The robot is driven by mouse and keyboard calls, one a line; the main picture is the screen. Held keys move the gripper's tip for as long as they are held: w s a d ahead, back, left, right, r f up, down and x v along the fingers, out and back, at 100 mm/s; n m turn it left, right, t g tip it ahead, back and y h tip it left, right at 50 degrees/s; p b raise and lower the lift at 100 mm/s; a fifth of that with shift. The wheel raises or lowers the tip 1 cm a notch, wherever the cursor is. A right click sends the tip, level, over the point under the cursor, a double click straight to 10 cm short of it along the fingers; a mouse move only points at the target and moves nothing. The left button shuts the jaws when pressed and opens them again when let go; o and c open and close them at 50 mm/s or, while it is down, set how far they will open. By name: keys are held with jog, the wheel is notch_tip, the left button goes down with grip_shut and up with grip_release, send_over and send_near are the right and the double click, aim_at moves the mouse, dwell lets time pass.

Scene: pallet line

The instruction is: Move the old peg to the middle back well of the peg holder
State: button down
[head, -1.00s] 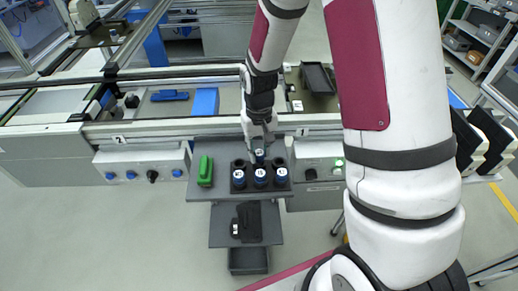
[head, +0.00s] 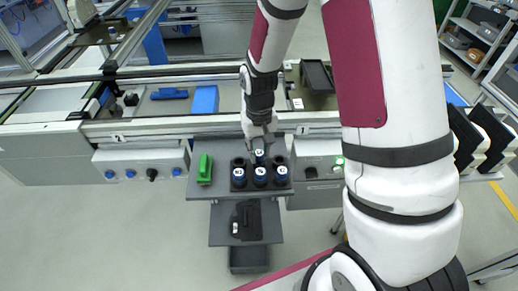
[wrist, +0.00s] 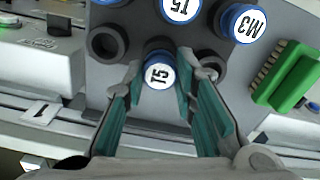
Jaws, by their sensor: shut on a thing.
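Three blue pegs with white tops, left (head: 238,173), middle (head: 260,172) and right (head: 281,171), fill the front row.
A green block-like object (head: 205,169) lies on the grey shelf (head: 213,148) left of the holder. A lower shelf (head: 222,228) carries a dark object (head: 248,221).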

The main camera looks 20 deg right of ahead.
jog(key=shift+f, duration=0.25)
dwell(0.5)
jog(key=c, duration=1.2)
grip_release()
jog(key=o, duration=0.4)
jog(key=shift+r+p, duration=1.55)
jog(key=shift+r, duration=1.95)
